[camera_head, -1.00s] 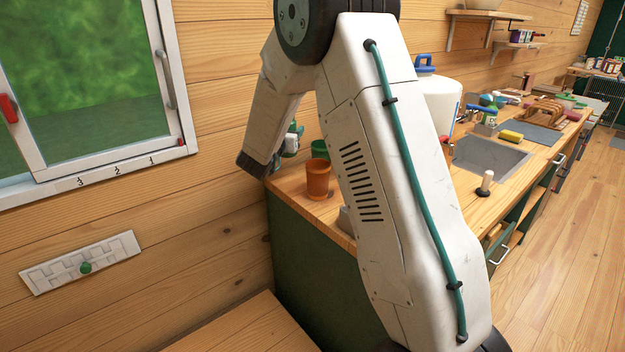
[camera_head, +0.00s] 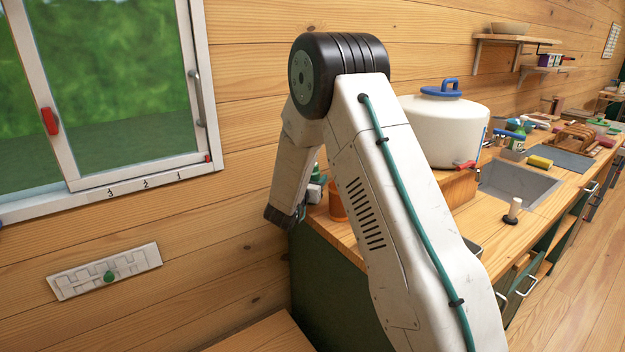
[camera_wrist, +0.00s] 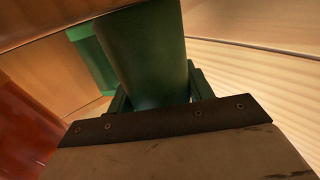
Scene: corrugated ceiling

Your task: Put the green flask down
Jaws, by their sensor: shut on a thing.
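The green flask (camera_wrist: 145,50) fills the upper middle of the wrist view as a dark green cylinder. My gripper (camera_wrist: 160,98) is shut on it, with a finger on either side. In the head view my gripper (camera_head: 316,184) is at the left end of the wooden counter, close to the wall and mostly hidden by my arm. A bit of green shows there, and I cannot tell whether it is the flask. Whether the flask's base touches the counter is hidden.
An orange cup (camera_head: 337,204) stands on the counter (camera_head: 480,222) just right of my gripper. A lighter green object (camera_wrist: 92,55) is behind the flask in the wrist view. A white tank with a blue lid (camera_head: 445,128) and a sink (camera_head: 518,185) are farther right.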

